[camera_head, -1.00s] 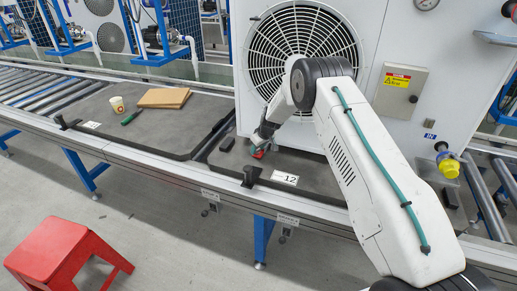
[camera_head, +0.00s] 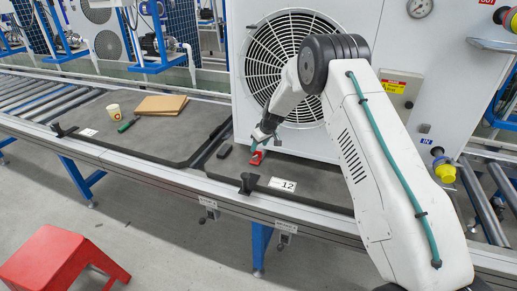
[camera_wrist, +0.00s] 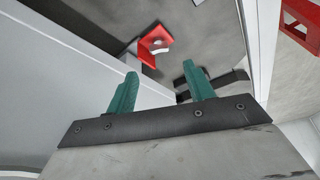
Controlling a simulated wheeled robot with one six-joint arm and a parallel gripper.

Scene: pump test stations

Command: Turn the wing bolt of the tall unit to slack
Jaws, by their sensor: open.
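The tall white unit (camera_head: 232,75) with a round fan grille stands on the grey bench and fills the upper middle of the head view. A small red angled part (camera_head: 256,158) sits low at its front left foot; it also shows in the wrist view (camera_wrist: 154,46), close to the unit's pale wall. I cannot tell for sure whether it is the wing bolt. My gripper (camera_head: 256,146) is just above the red part. In the wrist view its teal fingers (camera_wrist: 159,76) are apart with nothing between them, and the red part lies beyond the fingertips.
A card marked 12 (camera_head: 282,185) and a black block (camera_head: 224,151) lie near the unit. A cup (camera_head: 113,111), a green-handled tool (camera_head: 128,125) and brown boards (camera_head: 161,105) lie on the left mat. A yellow fitting (camera_head: 445,172) juts out at right. A red stool (camera_head: 48,258) stands on the floor.

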